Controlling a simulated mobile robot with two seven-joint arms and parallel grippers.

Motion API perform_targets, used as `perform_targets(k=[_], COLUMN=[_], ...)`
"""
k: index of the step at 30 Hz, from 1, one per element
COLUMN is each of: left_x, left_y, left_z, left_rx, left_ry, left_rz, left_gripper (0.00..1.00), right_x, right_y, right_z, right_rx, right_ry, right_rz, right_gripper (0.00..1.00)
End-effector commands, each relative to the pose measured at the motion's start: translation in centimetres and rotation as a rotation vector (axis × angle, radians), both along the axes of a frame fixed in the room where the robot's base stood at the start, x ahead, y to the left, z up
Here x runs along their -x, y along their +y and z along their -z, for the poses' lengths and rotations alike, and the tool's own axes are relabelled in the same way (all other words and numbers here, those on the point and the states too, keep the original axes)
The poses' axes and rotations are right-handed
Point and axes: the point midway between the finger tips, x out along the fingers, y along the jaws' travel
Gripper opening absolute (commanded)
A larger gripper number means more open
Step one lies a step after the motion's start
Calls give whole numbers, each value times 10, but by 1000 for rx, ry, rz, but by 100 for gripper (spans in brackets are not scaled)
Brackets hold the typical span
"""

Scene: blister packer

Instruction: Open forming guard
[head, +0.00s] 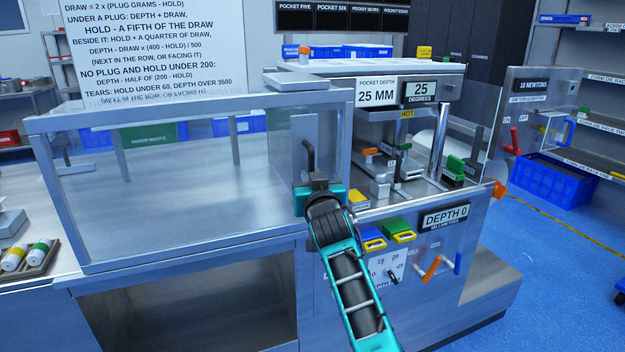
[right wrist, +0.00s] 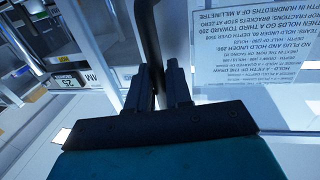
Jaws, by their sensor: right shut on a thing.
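The forming guard is a clear panel in a grey metal frame (head: 190,107) on the left part of the machine. A dark bent handle (head: 309,156) stands at its right end. My right gripper (head: 316,184) is at the lower part of this handle. In the right wrist view the dark fingers (right wrist: 163,88) are shut on the handle bar (right wrist: 148,35). The forming station with a HOT label (head: 407,114) shows to the right of the handle, with its front uncovered in the head view. My left gripper is not in view.
Below the handle are blue and yellow tabs (head: 401,237), a DEPTH 0 display (head: 446,217) and orange and blue levers (head: 432,268). A side panel marked 18 NEWTONS (head: 532,86) stands at the right. A blue crate (head: 553,182) sits on the floor.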

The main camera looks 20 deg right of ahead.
Motion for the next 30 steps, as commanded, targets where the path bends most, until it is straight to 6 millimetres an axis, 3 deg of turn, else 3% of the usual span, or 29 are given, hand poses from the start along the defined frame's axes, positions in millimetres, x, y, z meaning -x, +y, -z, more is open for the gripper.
perform_targets(k=[9, 10, 15, 30], left_x=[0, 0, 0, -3], left_y=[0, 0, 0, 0], left_z=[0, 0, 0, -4], left_rx=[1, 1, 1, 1], left_ry=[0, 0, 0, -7], left_rz=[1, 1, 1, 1], left_gripper=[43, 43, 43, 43], right_x=[0, 0, 0, 0], right_y=[1, 1, 0, -2], right_z=[1, 1, 1, 0], right_rx=[0, 0, -1, 0], right_ry=[1, 1, 1, 1], right_rz=[-1, -1, 0, 0], right_gripper=[0, 20, 35, 35])
